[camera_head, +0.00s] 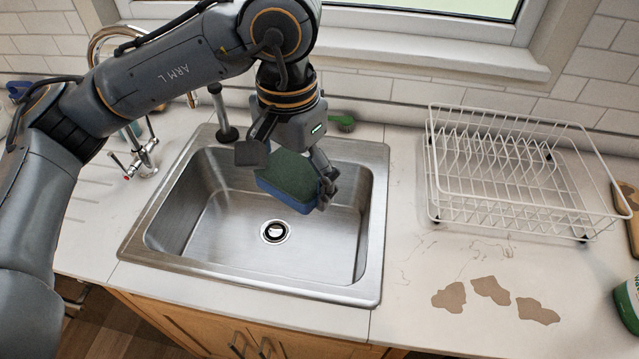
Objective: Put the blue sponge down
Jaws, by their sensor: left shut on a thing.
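The blue sponge (285,197) has a dark green top layer and a blue lower side. My left gripper (290,172) is shut on it, with one finger at each end. The sponge is held over the steel sink basin (185,215), towards its back and right of its middle. It appears to hang above the basin floor. Part of its upper edge is hidden by the gripper. My right gripper is not in the picture.
A white wire dish rack (520,190) stands on the counter right of the sink. Brown stains (490,290) mark the counter in front of it. A faucet (105,45) is at the back left. A green brush (343,121) lies behind the sink. A green container (628,305) is at the right edge.

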